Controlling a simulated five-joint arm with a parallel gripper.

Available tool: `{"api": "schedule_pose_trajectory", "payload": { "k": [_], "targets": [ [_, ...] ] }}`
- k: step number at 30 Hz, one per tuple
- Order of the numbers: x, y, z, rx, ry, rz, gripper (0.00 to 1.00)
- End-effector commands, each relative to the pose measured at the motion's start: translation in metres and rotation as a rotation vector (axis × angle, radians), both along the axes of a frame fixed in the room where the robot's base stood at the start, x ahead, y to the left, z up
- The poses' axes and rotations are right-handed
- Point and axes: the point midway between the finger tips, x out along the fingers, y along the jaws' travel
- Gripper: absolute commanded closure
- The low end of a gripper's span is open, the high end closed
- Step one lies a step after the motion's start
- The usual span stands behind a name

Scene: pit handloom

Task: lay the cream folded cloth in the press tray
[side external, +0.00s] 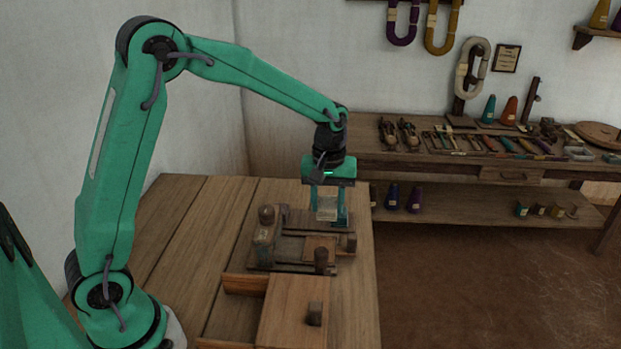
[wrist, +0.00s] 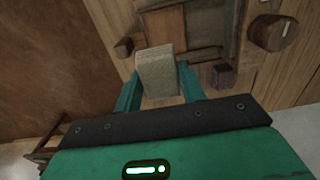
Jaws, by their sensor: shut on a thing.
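The cream folded cloth (side external: 327,208) is a small pale block held upright between the two teal fingers of my gripper (side external: 328,220). In the wrist view the cloth (wrist: 157,70) stands between the fingers of my gripper (wrist: 159,84), its top face toward the camera. A low wooden frame with upright posts (side external: 262,268) lies under and beside the gripper on the table; it may be the press tray, but I cannot tell for sure. The cloth appears above its far right part. Its lower end and any contact with the wood are hard to make out.
A wooden box (side external: 290,310) with a partly open top and a dark knob sits in front of the frame. The plank table (side external: 180,215) is bare to the left. A wall bench (side external: 400,158) with tools and spools stands behind, right.

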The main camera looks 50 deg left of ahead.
Motion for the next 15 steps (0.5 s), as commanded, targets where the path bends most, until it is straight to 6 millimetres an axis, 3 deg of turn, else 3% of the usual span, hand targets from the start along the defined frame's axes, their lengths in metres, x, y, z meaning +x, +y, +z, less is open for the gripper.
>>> {"api": "schedule_pose_trajectory", "payload": {
  "k": [15],
  "targets": [
    [-0.023, -0.002, 0.003, 0.000, 0.000, 0.000, 0.82]
  ]
}}
